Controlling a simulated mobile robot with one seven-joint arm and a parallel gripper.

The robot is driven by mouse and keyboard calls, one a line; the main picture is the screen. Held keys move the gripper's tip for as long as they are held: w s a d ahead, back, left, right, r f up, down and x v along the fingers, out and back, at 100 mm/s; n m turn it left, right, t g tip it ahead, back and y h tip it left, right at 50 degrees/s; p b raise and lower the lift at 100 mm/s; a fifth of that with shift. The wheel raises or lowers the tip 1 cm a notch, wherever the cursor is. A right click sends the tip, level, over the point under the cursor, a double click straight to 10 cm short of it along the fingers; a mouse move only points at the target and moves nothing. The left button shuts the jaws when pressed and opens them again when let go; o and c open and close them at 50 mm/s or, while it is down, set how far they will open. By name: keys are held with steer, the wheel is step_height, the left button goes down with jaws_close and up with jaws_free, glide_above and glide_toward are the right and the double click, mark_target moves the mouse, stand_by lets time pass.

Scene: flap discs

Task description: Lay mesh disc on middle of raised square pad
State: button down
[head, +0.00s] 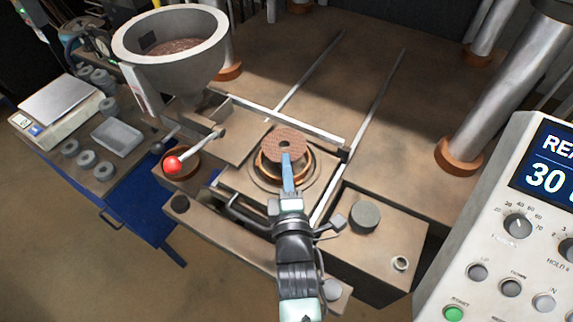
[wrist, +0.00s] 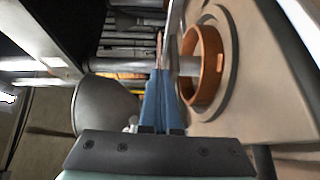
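The mesh disc (head: 285,142) is a round, brown, textured disc with a small hole in its centre. My gripper (head: 287,158) has its blue fingers shut on the disc's near edge. In the wrist view my gripper (wrist: 160,75) holds the mesh disc (wrist: 159,48), seen nearly edge-on as a thin strip. The raised square pad (head: 232,184) is a tan plate with an orange ring at its middle. The disc is apart from the ring and overlaps its far part in the head view. The pad (wrist: 262,65) shows at the right of the wrist view.
A large grey hopper (head: 200,82) stands at the back left. A lever with a red knob (head: 173,164) sticks out left of the pad. A dark cylinder (head: 365,216) sits on the block at right. A control panel (head: 500,235) fills the right edge. A blue-edged side bench holds several grey rings.

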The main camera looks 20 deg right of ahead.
steer(key=shift+s+f, duration=0.1)
steer(key=shift+f, duration=0.3)
stand_by(0.7)
steer(key=c, duration=1.3)
jaws_free()
steer(key=shift+f, duration=0.25)
steer(key=shift+s+a, duration=0.1)
steer(key=shift+s, duration=0.25)
stand_by(0.3)
steer(key=shift+s+a, duration=0.15)
steer(key=shift+s, duration=0.2)
steer(key=shift+s+a+r, duration=0.1)
steer(key=shift+s+r, duration=0.25)
steer(key=shift+s+a+r+p, duration=0.2)
steer(key=shift+s+p, duration=0.2)
steer(key=shift+s, duration=0.15)
steer(key=shift+o, duration=0.3)
